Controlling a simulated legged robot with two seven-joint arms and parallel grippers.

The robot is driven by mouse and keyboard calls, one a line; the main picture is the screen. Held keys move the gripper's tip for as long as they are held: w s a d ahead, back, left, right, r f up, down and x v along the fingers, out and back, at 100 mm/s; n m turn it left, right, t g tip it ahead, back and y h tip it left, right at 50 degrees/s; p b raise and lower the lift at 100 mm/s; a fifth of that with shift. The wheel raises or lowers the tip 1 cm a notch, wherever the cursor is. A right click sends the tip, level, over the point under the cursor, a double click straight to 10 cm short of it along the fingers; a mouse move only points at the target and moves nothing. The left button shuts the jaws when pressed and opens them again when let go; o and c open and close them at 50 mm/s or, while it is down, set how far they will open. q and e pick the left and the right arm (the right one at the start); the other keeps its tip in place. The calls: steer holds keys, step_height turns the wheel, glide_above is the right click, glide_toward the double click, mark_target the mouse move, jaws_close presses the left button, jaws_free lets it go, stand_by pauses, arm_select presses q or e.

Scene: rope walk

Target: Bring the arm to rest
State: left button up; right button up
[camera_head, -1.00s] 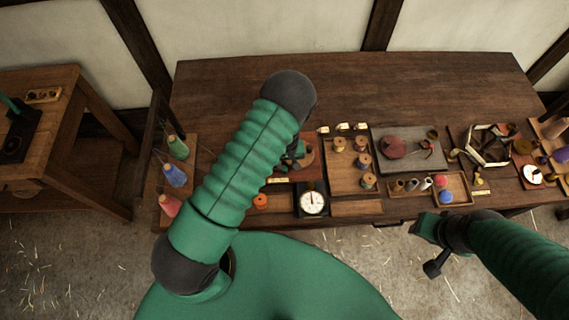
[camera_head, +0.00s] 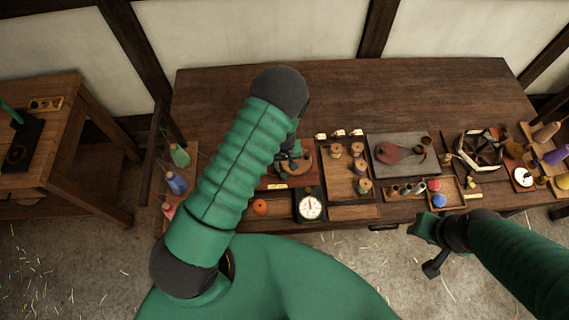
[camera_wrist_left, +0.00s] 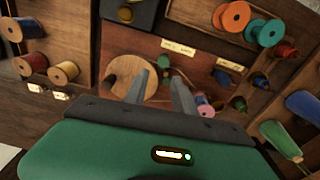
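My left arm rises in the middle of the head view. Its gripper (camera_head: 292,160) is mostly hidden behind the forearm, above the front of the workbench (camera_head: 340,85). In the left wrist view the two grey fingers of this gripper (camera_wrist_left: 160,76) stand apart with nothing held between them. Beyond them are a round wooden disc (camera_wrist_left: 130,75) and small spools. My right arm comes in from the right.
A dial scale (camera_head: 310,205), a tray of spools (camera_head: 347,185), a grey plate (camera_head: 385,145) and a dark winder frame (camera_head: 478,150) crowd the bench front. Coloured cones (camera_head: 176,183) stand at its left end. The back of the bench is bare. A side table (camera_head: 60,150) stands left.

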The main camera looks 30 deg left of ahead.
arm_select(q)
steer(key=shift+r+p, duration=0.4)
steer(key=shift+r, duration=0.5)
steer(key=shift+f, duration=0.1)
arm_select(e)
steer(key=shift+r, duration=0.65)
